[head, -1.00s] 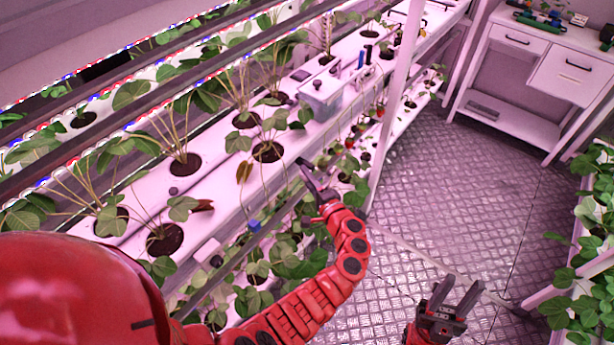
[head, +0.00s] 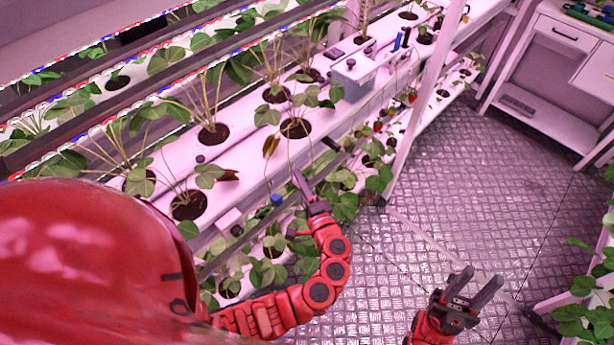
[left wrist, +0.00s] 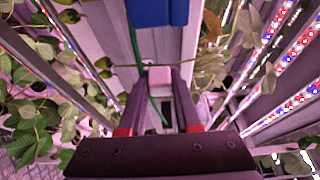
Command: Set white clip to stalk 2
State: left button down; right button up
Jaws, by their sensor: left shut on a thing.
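My left gripper (head: 304,184) is at the front edge of the white planting gutter (head: 248,186), below a plant with long stalks. In the left wrist view, its fingers (left wrist: 160,88) are shut on the small white clip (left wrist: 160,77). A thin stalk (left wrist: 126,67) crosses at the clip's far end; I cannot tell whether it is inside the clip. A green stalk (left wrist: 136,42) runs past the clip. I cannot tell which stalk is number 2. The clip is too small to make out in the head view. My right gripper (head: 474,287) is open and empty over the floor.
A blue block (head: 277,199) and a pale block (head: 229,219) sit along the gutter's front edge. A grey bin (head: 354,72) stands further back. A white post (head: 432,90) rises to the right. Leaves hang below the gutter. The metal floor (head: 470,190) is clear.

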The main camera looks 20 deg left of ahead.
pick_arm(q)
jog(key=c, duration=0.6)
grip_release()
jog(key=shift+d, duration=0.15)
jog(key=b+v, duration=0.5)
jog(key=v, duration=1.2)
jog(key=shift+s, duration=0.15)
